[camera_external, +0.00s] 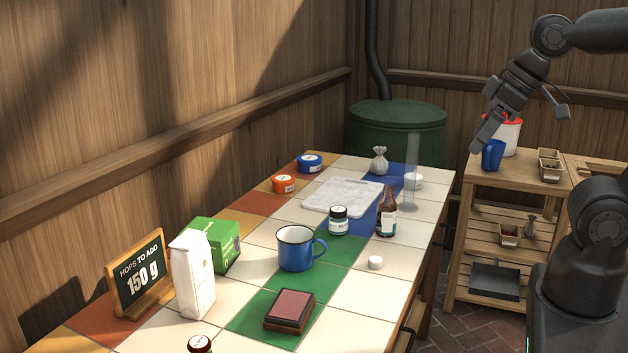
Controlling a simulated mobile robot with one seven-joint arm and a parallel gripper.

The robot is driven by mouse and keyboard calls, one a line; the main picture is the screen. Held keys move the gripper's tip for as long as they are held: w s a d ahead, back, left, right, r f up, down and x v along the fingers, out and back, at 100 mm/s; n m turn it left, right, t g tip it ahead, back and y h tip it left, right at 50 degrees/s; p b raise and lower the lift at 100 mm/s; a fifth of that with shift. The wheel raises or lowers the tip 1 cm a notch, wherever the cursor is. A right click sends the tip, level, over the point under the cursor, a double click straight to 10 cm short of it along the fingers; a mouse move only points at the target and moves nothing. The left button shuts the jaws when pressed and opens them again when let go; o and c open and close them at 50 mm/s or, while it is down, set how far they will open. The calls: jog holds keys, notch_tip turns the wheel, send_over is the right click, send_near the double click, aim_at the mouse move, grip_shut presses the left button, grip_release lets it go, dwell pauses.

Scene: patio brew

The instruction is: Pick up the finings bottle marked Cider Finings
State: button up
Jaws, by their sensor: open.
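A brown bottle (386,215) with a pale label stands upright on the tiled table (345,325), near its right edge. The top of another dark bottle or jar (200,344) with a white-marked cap shows at the bottom edge, mostly cut off. I cannot read "Cider Finings" on any of them. My gripper (521,128) is open and empty, up at the right over the wooden shelf stand, well away from these bottles.
A blue mug (295,249), a brown stamp-pad-like block (290,311), a white bag (193,275), a green box (215,243) and a sign (140,275) stand on the table. A clear cylinder (411,175) stands behind the brown bottle. The shelf stand (470,200) holds a blue cup (493,155).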

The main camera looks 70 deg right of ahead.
jog(key=w+f+m+g+y, duration=0.4)
jog(key=f+m+g+y, duration=0.15)
jog(key=f, duration=0.25)
jog(key=m+t+y, duration=0.3)
jog(key=m+t, duration=1.2)
jog(key=m, duration=0.8)
send_near(380, 210)
notch_tip(380, 210, up, 3)
jog(key=f+m+t+h, duration=0.1)
jog(key=f+m+h, duration=0.1)
jog(key=s+f+m+t+h, duration=0.1)
jog(key=f+m+h, duration=0.1)
jog(key=shift+s+d+f, duration=0.1)
jog(key=shift+d, duration=0.1)
jog(key=shift+a+f+m, duration=0.1)
jog(key=shift+a+m, duration=0.15)
jog(key=shift+m, duration=0.1)
jog(key=x, duration=1.1)
jog(key=shift+a, duration=0.1)
jog(key=shift+s, duration=0.1)
